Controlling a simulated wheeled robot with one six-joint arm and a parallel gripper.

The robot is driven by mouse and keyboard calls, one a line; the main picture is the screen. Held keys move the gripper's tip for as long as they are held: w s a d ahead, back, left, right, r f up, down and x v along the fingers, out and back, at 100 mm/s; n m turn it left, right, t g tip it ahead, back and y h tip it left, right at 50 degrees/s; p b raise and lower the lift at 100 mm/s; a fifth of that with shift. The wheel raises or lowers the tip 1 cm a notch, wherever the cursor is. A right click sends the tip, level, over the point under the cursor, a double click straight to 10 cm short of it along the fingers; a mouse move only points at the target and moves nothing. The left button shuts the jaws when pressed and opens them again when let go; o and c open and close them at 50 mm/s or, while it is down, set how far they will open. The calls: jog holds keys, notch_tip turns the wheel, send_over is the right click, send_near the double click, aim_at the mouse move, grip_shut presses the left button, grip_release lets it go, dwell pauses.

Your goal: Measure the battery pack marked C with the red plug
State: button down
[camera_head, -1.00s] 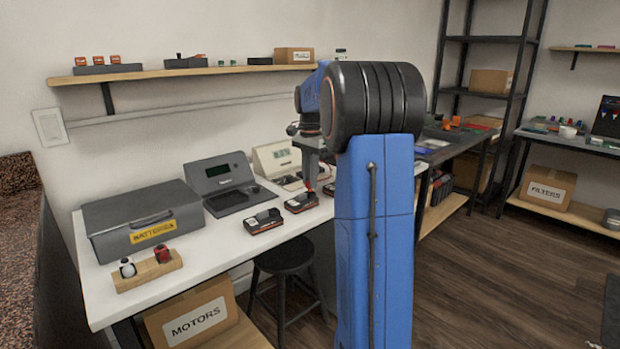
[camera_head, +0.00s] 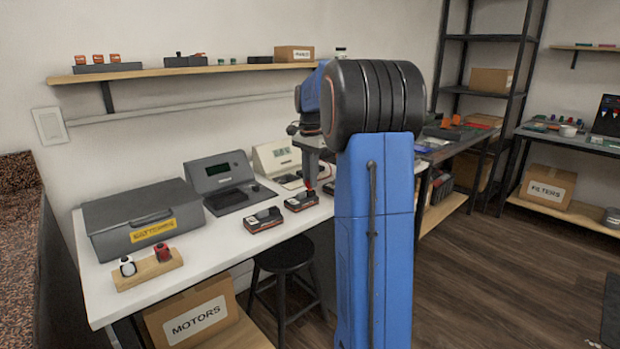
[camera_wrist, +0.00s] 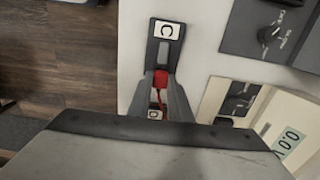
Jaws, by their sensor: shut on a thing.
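In the wrist view the battery pack C (camera_wrist: 165,48), dark with a white C label, lies on the white bench. My gripper (camera_wrist: 161,84) is shut on the red plug (camera_wrist: 160,77), which has a red lead. The plug is at the near end of pack C; I cannot tell whether it is seated. In the head view my gripper (camera_head: 311,184) is low over a pack (camera_head: 301,202) on the bench.
Another pack (camera_head: 263,221) lies to the left. A grey instrument (camera_head: 220,180), a grey batteries case (camera_head: 140,215) and a wooden block (camera_head: 147,273) stand further left. A black stool (camera_head: 286,255) is at the bench front.

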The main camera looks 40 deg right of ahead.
jog(key=shift+f, duration=0.45)
dwell(0.6)
jog(key=c, duration=1.3)
grip_release()
jog(key=shift+o, duration=0.2)
jog(key=shift+r, duration=1.55)
jog(key=shift+r, duration=2.95)
